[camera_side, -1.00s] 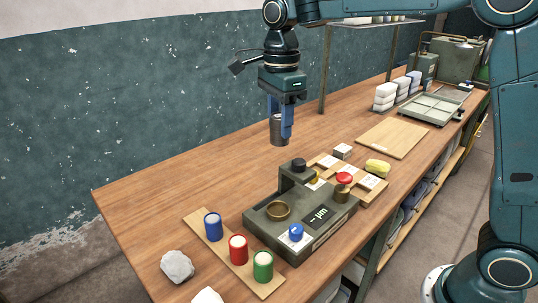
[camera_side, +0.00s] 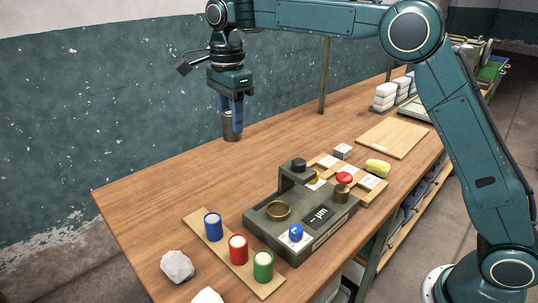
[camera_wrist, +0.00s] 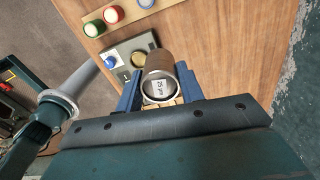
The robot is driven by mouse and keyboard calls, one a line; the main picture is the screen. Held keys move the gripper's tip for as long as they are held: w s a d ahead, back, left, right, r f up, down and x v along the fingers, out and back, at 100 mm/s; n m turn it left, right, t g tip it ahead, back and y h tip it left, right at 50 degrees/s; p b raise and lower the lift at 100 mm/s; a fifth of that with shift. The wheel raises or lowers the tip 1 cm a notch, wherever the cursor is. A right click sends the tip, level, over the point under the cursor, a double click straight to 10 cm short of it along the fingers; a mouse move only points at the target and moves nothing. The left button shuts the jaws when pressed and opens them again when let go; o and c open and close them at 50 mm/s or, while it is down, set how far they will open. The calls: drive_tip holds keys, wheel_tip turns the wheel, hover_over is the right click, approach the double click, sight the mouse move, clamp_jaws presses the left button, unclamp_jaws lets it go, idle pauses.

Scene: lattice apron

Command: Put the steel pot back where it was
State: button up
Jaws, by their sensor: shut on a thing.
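The steel pot (camera_side: 231,127) is a small grey metal cylinder, held upright between the fingers of my gripper (camera_side: 231,112). My gripper is shut on it above the back part of the wooden bench, near the teal wall.
A grey-green gauge (camera_side: 322,215) with a brass dish (camera_side: 278,211) stands at front centre. A board (camera_side: 208,243) carries blue, red and green pots. A grey stone (camera_side: 177,267) lies at front left. A yellow sponge (camera_side: 378,168) and a bare wooden board (camera_side: 393,138) are to the right.

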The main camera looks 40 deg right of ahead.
drive_tip(key=w+a+f+n, duration=0.2)
drive_tip(key=w+a+f, duration=0.2)
drive_tip(key=w+a, duration=0.2)
drive_tip(key=shift+w+a+n, duration=0.3)
drive_tip(key=shift+a, duration=0.65)
wheel_tip(320, 180, down, 14)
idle(0.3)
drive_tip(key=shift+f, duration=0.2)
drive_tip(key=shift+f, duration=2.75)
drive_tip(key=shift+f, duration=0.2)
drive_tip(key=o, duration=1.1)
drive_tip(key=shift+o, duration=0.2)
